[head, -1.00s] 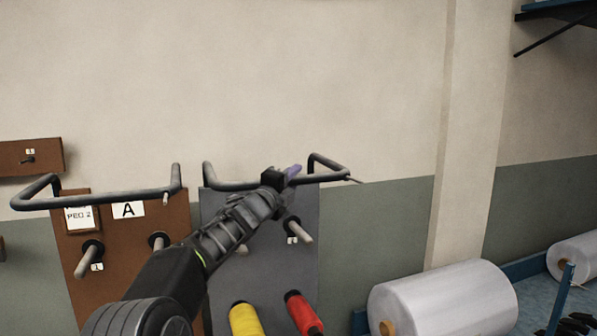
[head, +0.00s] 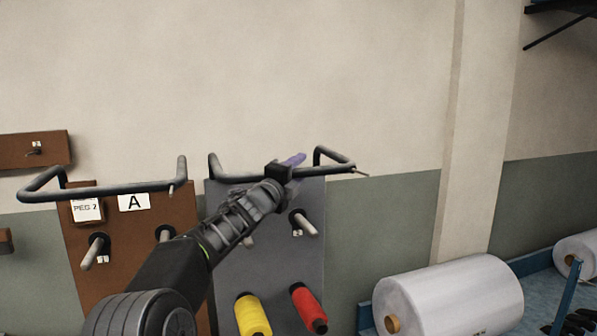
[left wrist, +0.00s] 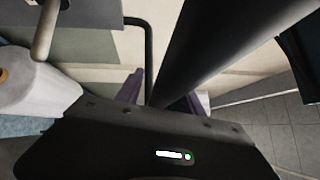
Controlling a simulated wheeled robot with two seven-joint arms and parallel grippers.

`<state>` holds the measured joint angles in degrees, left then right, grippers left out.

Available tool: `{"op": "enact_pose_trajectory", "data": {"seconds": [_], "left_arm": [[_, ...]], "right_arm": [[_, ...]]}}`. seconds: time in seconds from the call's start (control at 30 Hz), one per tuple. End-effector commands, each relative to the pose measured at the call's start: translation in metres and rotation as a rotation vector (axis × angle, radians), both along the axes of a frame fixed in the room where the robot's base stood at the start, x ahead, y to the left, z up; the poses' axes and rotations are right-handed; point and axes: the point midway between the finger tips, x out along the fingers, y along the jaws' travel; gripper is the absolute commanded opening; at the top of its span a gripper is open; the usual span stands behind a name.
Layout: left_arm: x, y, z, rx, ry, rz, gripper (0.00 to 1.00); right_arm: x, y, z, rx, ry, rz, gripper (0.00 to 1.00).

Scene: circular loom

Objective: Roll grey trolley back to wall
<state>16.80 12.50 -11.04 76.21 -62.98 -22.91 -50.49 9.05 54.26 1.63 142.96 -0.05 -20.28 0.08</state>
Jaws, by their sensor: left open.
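The grey trolley (head: 275,262) shows as an upright grey panel with pegs and a dark bar handle (head: 336,170) along its top. A yellow spool (head: 252,315) and a red spool (head: 308,308) sit on its lower pegs. My left gripper (head: 292,166), with purple fingers, is at the handle's bar and is open. In the left wrist view the dark bar (left wrist: 222,45) passes close by the purple fingers; whether they touch it I cannot tell. My arm hides part of the panel. My right gripper is not in view.
A brown trolley (head: 128,245) marked A, with its own bar handle, stands just left of the grey one. A wrapped film roll (head: 455,298) lies to the right by a blue rack. The wall, cream over grey-green, rises behind.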

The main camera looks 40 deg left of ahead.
Motion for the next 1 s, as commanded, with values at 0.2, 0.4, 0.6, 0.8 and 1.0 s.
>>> {"op": "enact_pose_trajectory", "data": {"seconds": [0.2,0.4,0.6,0.8,1.0], "left_arm": [[-0.032,-0.005,-0.007,0.0,-0.003,0.002,0.45],[-0.061,-0.01,-0.01,0.0,-0.002,0.001,0.45],[-0.07,-0.012,-0.01,0.0,0.0,0.001,0.45],[-0.07,-0.011,-0.01,0.0,0.0,0.001,0.45],[-0.069,-0.011,-0.01,0.0,0.0,0.001,0.45]], "right_arm": [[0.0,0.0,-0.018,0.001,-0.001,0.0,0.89],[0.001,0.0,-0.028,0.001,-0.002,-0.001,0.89],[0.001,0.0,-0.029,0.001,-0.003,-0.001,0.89],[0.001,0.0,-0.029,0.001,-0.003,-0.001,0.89],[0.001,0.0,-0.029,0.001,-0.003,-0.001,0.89]]}}
